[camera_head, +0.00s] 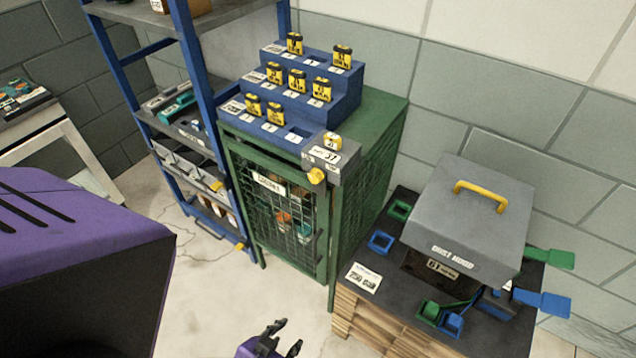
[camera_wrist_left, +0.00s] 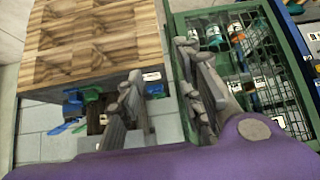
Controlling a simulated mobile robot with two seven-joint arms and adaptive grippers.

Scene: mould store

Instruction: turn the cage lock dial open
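The yellow lock dial (camera_head: 316,175) sits on a grey lock box (camera_head: 345,160) at the top right front corner of the green mesh cage (camera_head: 375,150). The cage door (camera_head: 285,215) looks closed, with coloured items behind its mesh. I cannot read the dial's position at this size. My left gripper (camera_head: 290,336) is at the bottom of the head view, well below the dial and apart from it. In the left wrist view its two fingers (camera_wrist_left: 160,62) are spread with nothing between them; the cage (camera_wrist_left: 180,25) shows beyond. The dial is not seen there. My right gripper is not in view.
A blue stepped rack (camera_head: 345,95) with yellow-black tags stands on the cage. Right of it, a wooden-sided bench (camera_head: 375,325) carries a grey hood (camera_head: 475,215) and blue and green scoops. Blue shelving (camera_head: 200,80) stands left. The floor before the cage (camera_head: 215,300) is clear.

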